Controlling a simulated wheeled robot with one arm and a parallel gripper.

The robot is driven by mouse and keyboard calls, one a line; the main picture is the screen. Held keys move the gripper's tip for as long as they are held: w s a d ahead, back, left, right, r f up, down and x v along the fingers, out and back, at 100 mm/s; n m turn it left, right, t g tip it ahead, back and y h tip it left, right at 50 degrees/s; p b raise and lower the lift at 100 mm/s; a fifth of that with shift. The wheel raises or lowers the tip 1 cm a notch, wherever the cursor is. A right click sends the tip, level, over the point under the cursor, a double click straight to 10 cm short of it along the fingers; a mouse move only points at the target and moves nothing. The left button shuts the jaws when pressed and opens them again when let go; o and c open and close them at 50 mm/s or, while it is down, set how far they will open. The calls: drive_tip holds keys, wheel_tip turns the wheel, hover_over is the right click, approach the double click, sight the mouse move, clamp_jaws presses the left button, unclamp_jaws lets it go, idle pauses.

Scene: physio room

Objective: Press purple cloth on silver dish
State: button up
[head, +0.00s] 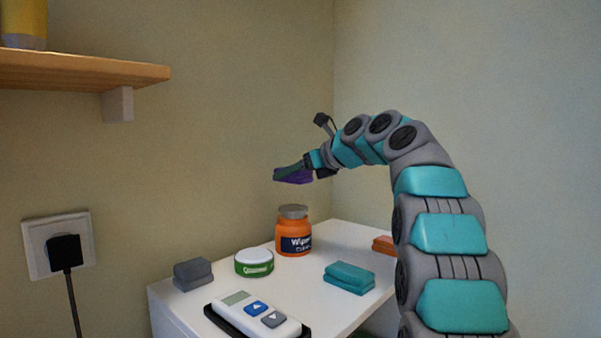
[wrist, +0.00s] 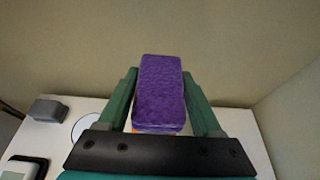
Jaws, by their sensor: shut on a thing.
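A folded purple cloth (wrist: 160,92) is held between the two green fingers of my gripper (wrist: 160,100) in the wrist view. In the head view the purple cloth (head: 294,176) shows at the tip of my gripper (head: 296,170), up in the air above the white table and apart from everything on it. I see no thing that is clearly a silver dish. A low green tin with a pale top (head: 254,262) stands on the table; its round white top (wrist: 86,127) also shows in the wrist view.
The white table (head: 330,238) holds an orange jar with a grey lid (head: 293,232), a grey folded cloth (head: 193,273), a teal folded cloth (head: 349,278), an orange item (head: 384,245) and a handheld device (head: 256,315). A wooden shelf (head: 80,72) juts out at upper left.

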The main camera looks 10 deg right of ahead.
sight(293, 207)
drive_tip(key=shift+s+f, duration=0.1)
drive_tip(key=shift+f, duration=1.7)
drive_tip(key=f+b, duration=0.1)
drive_tip(key=b, duration=0.2)
drive_tip(key=shift+d+f, duration=0.1)
drive_tip(key=shift+f, duration=0.25)
drive_tip(key=shift+f, duration=1.05)
idle(0.7)
wheel_tip(293, 207, up, 3)
drive_tip(key=p, duration=0.3)
drive_tip(key=shift+f, duration=0.15)
drive_tip(key=shift+r, duration=2.2)
